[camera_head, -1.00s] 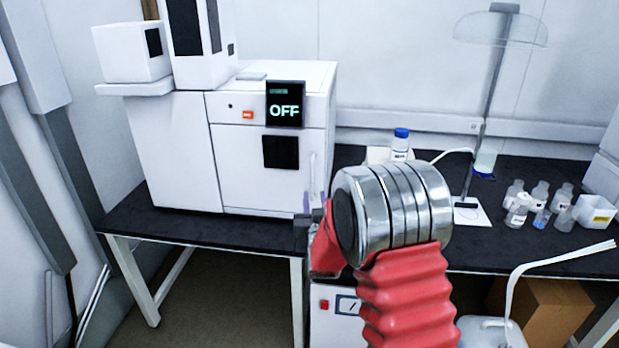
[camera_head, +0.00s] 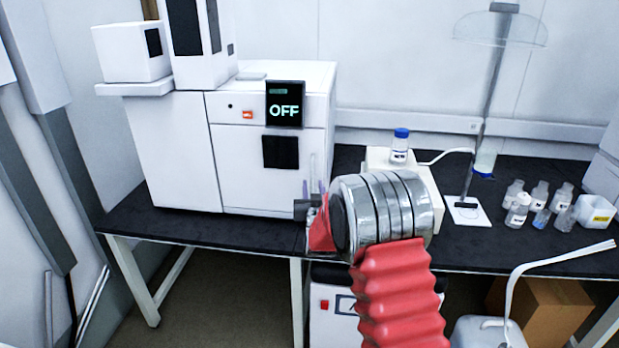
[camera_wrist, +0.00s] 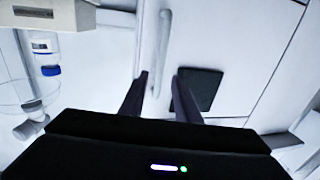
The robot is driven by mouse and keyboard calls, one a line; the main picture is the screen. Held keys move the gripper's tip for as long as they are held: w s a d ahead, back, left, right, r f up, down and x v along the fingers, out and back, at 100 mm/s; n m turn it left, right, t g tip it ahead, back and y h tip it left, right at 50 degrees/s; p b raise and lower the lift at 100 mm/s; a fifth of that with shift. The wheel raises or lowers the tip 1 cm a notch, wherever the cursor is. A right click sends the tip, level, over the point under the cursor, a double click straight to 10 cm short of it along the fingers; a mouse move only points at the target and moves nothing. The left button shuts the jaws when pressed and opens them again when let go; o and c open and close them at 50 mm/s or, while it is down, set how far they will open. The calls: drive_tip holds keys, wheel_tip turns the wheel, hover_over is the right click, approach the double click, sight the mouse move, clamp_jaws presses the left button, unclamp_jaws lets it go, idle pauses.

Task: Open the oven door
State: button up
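The oven door (camera_head: 240,175) is the white front panel of the large instrument and is shut. It has a dark square window (camera_head: 281,152), which also shows in the wrist view (camera_wrist: 205,88). Its upright pale handle (camera_head: 312,165) is near the door's right edge. My gripper (camera_head: 313,189) is open at the handle's lower part. In the wrist view the handle (camera_wrist: 165,40) runs down between my two dark fingers (camera_wrist: 160,78), with gaps on both sides. I cannot tell how deep the fingers reach around it.
A display reading OFF (camera_head: 285,104) sits above the door. Right of the instrument, a white box (camera_head: 412,168) carries a blue-capped bottle (camera_head: 400,146). A stand (camera_head: 480,120) and several small bottles (camera_head: 541,195) are farther right. The black bench top (camera_head: 170,228) is clear before the door.

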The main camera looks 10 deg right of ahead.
sight(311, 177)
drive_tip(key=shift+w+d, duration=0.2)
drive_tip(key=shift+w, duration=1.55)
drive_tip(key=shift+w+d, duration=0.2)
drive_tip(key=shift+w, duration=1.5)
clamp_jaws()
drive_tip(key=shift+a, duration=0.1)
